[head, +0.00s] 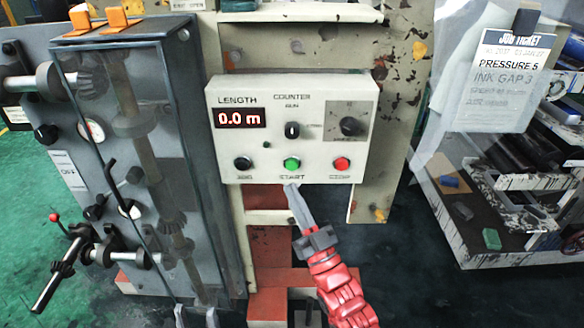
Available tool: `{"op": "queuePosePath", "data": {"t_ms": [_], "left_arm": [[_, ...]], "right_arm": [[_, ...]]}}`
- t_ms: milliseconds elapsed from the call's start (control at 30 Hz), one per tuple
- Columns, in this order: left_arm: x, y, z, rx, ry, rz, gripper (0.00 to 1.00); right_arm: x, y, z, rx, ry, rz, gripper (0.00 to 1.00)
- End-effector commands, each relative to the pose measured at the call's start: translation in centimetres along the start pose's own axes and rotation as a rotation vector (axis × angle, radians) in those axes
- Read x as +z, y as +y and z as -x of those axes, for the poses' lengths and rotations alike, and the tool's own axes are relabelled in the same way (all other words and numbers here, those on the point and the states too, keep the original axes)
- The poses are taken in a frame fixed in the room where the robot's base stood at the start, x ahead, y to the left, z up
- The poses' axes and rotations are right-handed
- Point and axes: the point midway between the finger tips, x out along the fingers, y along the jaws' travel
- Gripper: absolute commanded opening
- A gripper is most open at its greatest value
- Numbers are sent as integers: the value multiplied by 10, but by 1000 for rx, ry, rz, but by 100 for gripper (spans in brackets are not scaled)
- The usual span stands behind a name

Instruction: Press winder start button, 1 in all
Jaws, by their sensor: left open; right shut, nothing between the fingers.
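The winder control box (228,170) is a pale panel at the middle of the head view. Its green START button (291,163) sits in the lower row, between a black button (243,163) and a red button (341,164). The red display (240,118) reads 0.0 m. My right gripper (291,188), on a red arm, is shut and empty. Its tips show just below the START button, at the box's lower edge; I cannot tell how far in front of the box they are. My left gripper (196,314) is open at the bottom edge, with only its fingertips showing.
A grey machine cabinet (185,130) with handles and a gauge stands at the left. A job ticket (510,75) hangs at the upper right, above a rack with rollers (520,180). The box also carries a black selector knob (292,130) and a larger dial (350,125).

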Motion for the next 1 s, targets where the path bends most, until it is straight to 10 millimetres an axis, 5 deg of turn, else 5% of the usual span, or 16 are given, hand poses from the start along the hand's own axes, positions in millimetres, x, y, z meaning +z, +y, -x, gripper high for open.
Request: {"op": "queuePosePath", "data": {"t_ms": [400,1000], "left_arm": [[4,1,22,0,0,0,50],[4,1,21,0,0,0,50]], "right_arm": [[24,23,-31,0,1,2,0],[24,24,-32,0,0,1,0]]}}
